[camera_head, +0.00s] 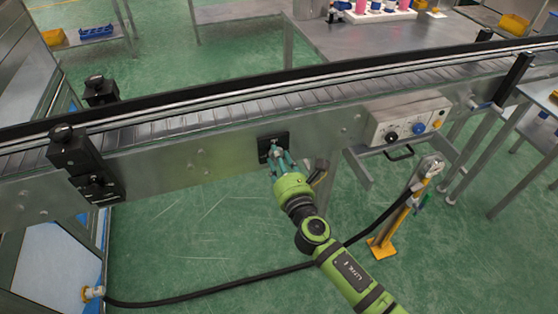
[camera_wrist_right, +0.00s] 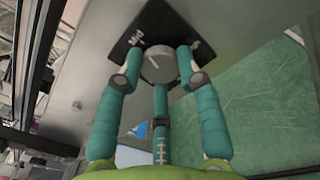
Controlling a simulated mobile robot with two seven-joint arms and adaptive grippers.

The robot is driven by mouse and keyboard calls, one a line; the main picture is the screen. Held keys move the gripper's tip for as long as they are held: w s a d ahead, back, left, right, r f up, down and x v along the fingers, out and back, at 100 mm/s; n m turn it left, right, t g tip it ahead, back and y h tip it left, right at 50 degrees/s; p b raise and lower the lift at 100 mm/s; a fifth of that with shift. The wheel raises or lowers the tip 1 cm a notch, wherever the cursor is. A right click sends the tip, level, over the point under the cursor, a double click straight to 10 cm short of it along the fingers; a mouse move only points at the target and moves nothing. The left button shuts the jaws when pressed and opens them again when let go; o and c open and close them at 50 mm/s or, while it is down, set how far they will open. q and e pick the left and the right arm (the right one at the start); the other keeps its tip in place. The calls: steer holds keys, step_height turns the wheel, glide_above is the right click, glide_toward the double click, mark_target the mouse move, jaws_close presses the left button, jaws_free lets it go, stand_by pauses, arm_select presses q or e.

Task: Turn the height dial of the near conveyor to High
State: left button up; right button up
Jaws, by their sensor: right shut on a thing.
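The height dial shows in the right wrist view as a round grey knob (camera_wrist_right: 159,66) with a pale pointer line. In the head view this plate (camera_head: 266,143) is on the side of the near conveyor (camera_head: 200,160). My right gripper (camera_head: 276,158) reaches up to it, its teal fingers (camera_wrist_right: 160,68) shut around the knob. The fingers hide part of the knob and plate in the head view. My left gripper is not in view.
A control box (camera_head: 408,119) with knobs and buttons is mounted right of the dial. A yellow stand (camera_head: 400,222) with a black hose (camera_head: 215,286) is below it. Black sensor blocks (camera_head: 75,152) sit at the conveyor's left. Green floor (camera_head: 190,240) below is mostly open.

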steer(key=shift+d+r+m+b, duration=0.1)
steer(key=shift+m+b, duration=0.2)
steer(key=shift+m, duration=4.85)
steer(key=shift+d+m+b, duration=0.1)
steer(key=shift+m+b, duration=0.2)
steer(key=shift+m, duration=4.85)
steer(key=o, duration=1.1)
steer(key=shift+o, duration=0.2)
steer(key=v, duration=1.2)
